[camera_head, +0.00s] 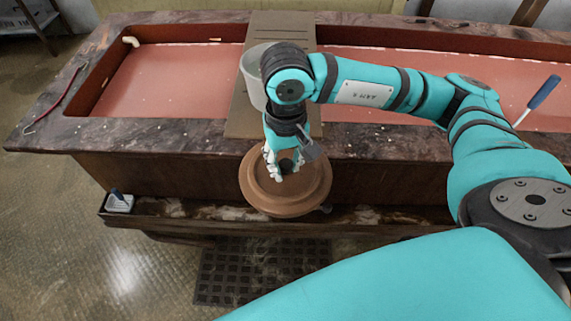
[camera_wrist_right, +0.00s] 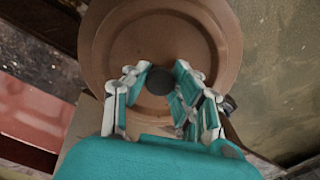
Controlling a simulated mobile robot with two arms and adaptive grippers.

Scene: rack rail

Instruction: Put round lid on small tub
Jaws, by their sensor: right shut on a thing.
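The round lid (camera_head: 256,196) is brown with a raised rim and a dark knob. In the head view it is held in front of the counter's near side, above the low ledge. My right gripper (camera_head: 285,172) is shut on its knob. In the right wrist view the lid (camera_wrist_right: 111,38) fills the upper middle, and the fingers of my right gripper (camera_wrist_right: 160,85) close around the dark knob (camera_wrist_right: 159,81). The small tub (camera_head: 251,79) is pale grey, standing on the brown board behind my right wrist, which hides part of it. My left gripper is not in view.
The brown board (camera_head: 270,31) spans the red-floored trough (camera_head: 170,80) with raised edges. A blue-handled tool (camera_head: 543,92) leans at the right. A red hooked item (camera_head: 55,100) lies at the left edge. A small blue-handled brush (camera_head: 119,202) sits on the low ledge (camera_head: 390,214).

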